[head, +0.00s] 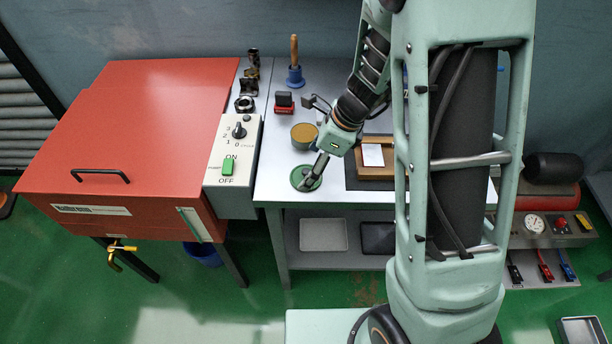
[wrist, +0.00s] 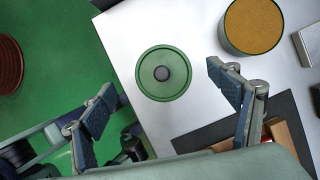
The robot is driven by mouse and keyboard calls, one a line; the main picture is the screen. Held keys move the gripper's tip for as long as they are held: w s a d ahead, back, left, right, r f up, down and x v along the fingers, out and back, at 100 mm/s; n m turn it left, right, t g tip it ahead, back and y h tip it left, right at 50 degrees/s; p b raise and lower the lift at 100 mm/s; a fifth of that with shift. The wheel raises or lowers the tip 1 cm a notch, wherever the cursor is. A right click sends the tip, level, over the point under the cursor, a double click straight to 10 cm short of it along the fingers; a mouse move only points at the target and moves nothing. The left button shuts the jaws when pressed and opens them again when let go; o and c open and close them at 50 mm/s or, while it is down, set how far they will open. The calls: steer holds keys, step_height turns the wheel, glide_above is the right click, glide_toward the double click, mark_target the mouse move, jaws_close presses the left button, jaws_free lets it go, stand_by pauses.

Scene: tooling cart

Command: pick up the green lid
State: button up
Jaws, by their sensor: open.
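The green lid (head: 299,179) lies flat near the front left corner of the white cart top. In the wrist view the lid (wrist: 150,87) is round, with a dark round knob at its middle. My gripper (head: 314,173) is just above the lid and partly covers its right side in the head view. In the wrist view my gripper (wrist: 163,83) has its two fingers wide apart, one on each side of the lid's outline. Nothing is between the fingers, and they look apart from the lid.
A round tin (head: 304,135) with ochre contents stands behind the lid. A dark mat (wrist: 225,120) with a wooden tray (head: 375,171) lies to the right. A red cabinet (head: 120,150) with a grey control box (head: 232,150) stands left. The cart's front edge is close to the lid.

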mark_target(307, 171)
steer(key=x, duration=0.3)
steer(key=shift+f, duration=0.15)
steer(key=c, duration=1)
steer(key=shift+c, duration=0.2)
